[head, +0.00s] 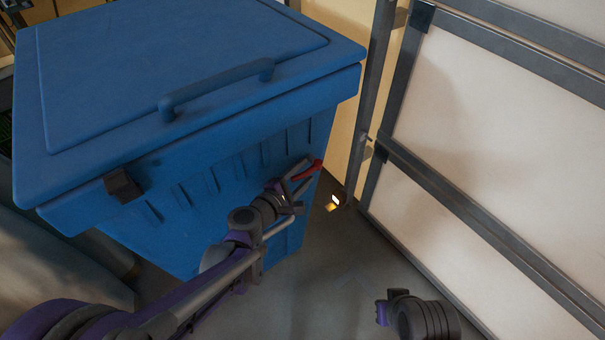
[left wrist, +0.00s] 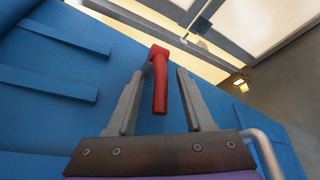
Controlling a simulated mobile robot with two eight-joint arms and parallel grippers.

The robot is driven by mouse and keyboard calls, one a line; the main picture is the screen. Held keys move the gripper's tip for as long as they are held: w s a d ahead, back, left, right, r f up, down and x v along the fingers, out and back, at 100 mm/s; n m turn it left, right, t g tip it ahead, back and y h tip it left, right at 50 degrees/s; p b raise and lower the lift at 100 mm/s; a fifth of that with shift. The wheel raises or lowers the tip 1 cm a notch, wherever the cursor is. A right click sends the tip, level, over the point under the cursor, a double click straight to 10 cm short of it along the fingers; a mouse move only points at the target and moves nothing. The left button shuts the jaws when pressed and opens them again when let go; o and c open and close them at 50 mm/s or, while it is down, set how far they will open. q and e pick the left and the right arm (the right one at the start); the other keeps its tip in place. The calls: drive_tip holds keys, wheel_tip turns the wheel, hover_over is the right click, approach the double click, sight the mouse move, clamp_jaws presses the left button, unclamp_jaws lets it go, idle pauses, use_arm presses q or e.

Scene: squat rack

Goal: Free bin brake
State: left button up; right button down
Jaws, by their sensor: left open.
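A large blue bin (head: 110,150) with a closed lid stands at the left in the head view. A red brake lever (head: 316,167) sticks out at its right side, partly hidden behind my left gripper. My left gripper (head: 303,174) is open at the lever. In the left wrist view the bin's blue wall (left wrist: 60,65) fills the left, and the red lever (left wrist: 160,85) shows between the two open fingers (left wrist: 157,90). I cannot tell whether either finger touches it. A part of my right arm shows at the lower right of the head view, with no fingers visible.
A blue handle (head: 220,85) runs along the front of the lid. A pale panel wall with grey metal framing (head: 450,195) stands close on the right. A small lit lamp (head: 334,202) sits low beside the bin. Grey floor (head: 330,285) is open below.

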use_arm(q)
drive_tip(key=shift+c, duration=0.2)
clamp_jaws()
idle(1.1)
